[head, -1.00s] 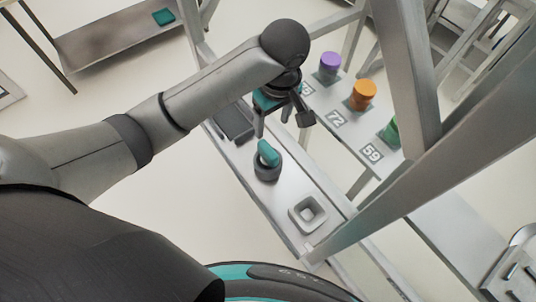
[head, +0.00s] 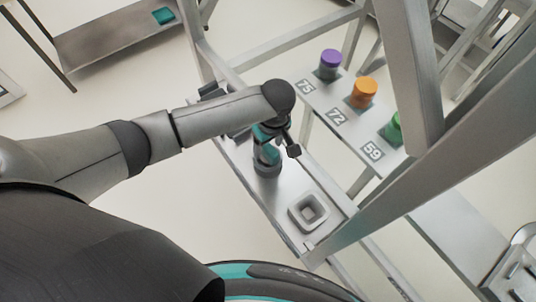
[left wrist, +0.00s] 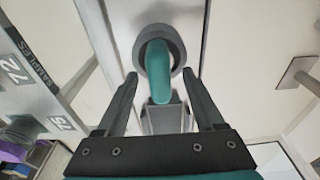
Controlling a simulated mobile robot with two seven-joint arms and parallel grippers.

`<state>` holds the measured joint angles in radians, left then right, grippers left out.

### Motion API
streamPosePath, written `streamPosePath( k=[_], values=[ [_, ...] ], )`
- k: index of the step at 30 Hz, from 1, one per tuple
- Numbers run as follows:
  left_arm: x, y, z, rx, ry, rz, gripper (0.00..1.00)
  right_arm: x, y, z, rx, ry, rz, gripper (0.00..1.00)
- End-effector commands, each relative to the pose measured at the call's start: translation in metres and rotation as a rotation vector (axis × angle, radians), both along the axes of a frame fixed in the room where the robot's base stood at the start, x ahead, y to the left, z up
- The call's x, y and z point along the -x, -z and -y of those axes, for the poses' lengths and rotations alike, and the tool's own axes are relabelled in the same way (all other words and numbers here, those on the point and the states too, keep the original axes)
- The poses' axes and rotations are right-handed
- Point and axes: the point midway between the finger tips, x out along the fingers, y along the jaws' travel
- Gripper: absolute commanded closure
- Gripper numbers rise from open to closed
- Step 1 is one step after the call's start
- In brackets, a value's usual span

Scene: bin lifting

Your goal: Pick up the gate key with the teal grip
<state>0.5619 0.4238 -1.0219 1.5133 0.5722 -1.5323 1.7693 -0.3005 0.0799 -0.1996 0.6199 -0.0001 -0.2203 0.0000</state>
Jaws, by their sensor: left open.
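The gate key's teal grip (left wrist: 159,72) stands up from a dark round holder (left wrist: 146,38) on a narrow light shelf. In the head view the grip (head: 267,154) and holder (head: 267,168) show just below my left gripper (head: 268,150). In the left wrist view my left gripper (left wrist: 160,85) is open. Its two fingers are on either side of the teal grip, with gaps to both. Whether the fingertips are level with the grip is hard to tell. The key's lower part is hidden in the holder. My right gripper is not in view.
A square pale socket (head: 308,212) is on the same shelf, nearer me. Purple (head: 330,62), orange (head: 363,93) and green (head: 393,130) cylinders stand by labels 75, 72 and 59 on a parallel shelf. A metal frame post (head: 405,70) rises at the right.

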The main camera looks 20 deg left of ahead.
Motion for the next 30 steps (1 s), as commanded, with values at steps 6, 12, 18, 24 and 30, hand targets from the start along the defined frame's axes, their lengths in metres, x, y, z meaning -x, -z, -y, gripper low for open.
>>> streamPosePath(
  k=[6,12,18,24,30],
  values=[
    [-0.0013,0.0162,-0.0016,0.0,0.001,0.001,0.3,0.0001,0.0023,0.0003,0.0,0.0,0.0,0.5],
    [-0.0013,0.0161,-0.0014,0.001,0.001,0.001,0.3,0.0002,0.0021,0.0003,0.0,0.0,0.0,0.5],
    [-0.0013,0.0159,-0.0013,0.001,0.001,0.001,0.53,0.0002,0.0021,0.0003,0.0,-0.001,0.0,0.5],
    [-0.0013,0.0158,-0.0013,0.001,0.001,0.001,0.75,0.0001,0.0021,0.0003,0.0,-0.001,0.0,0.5],
    [-0.0011,0.0159,-0.0013,0.001,0.001,0.001,0.97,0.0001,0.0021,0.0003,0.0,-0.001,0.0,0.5]
  ],
)
